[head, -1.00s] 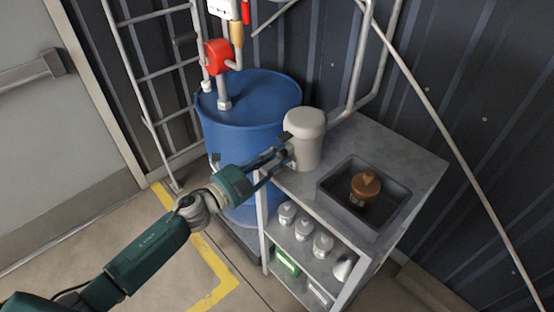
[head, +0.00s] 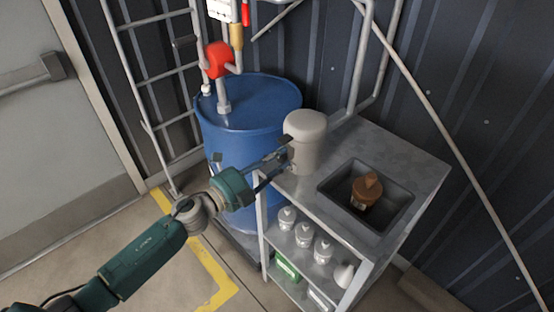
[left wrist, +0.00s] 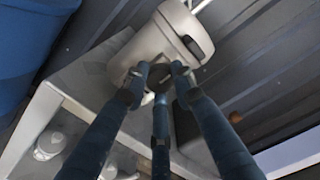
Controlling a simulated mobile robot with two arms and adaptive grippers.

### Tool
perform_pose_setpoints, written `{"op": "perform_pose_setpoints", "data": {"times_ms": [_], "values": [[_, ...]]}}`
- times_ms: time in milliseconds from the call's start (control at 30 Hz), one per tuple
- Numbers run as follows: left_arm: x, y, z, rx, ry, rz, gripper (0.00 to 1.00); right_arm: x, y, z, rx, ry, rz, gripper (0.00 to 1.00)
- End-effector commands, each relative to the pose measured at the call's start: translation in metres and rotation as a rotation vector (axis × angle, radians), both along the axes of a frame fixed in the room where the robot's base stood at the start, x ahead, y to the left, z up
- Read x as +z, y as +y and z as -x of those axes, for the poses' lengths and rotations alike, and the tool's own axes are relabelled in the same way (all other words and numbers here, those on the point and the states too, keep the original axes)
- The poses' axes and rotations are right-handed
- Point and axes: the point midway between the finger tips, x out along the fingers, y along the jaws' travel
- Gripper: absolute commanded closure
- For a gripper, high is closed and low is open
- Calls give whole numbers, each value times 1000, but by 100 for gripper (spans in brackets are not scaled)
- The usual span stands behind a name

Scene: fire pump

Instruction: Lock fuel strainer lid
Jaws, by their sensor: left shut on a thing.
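A beige canister (head: 305,152) with a rounded lid (head: 306,122) stands upright at the left end of a grey metal bench; I take it to be the fuel strainer. My left gripper (head: 284,153) reaches its lower left side. In the left wrist view, the gripper's fingers (left wrist: 160,76) are shut around a small dark part (left wrist: 158,78) on the front of the canister (left wrist: 145,45). The fingers hide most of that part, so I cannot tell if it is a latch or a knob. My right gripper is not in view.
The bench (head: 397,153) has a recessed dark basin (head: 400,208) with a brown container (head: 367,192) in it. Several white bottles (head: 304,236) stand on the shelf below. A blue drum (head: 250,125) is close behind my left gripper.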

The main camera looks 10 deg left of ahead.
Motion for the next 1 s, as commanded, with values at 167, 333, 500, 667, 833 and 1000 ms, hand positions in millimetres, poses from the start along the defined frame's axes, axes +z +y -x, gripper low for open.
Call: {"op": "perform_pose_setpoints", "data": {"times_ms": [167,333,500,667,833,1000], "values": [[-2,3,-1,6,2,-4,65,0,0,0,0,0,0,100],[-1,2,-1,4,1,-2,55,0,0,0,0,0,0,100],[0,1,0,2,0,0,55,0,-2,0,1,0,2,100],[-2,9,10,3,2,-2,55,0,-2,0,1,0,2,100],[-3,28,37,3,5,-1,55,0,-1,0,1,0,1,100],[-2,49,65,3,5,-1,55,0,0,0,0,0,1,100]]}}
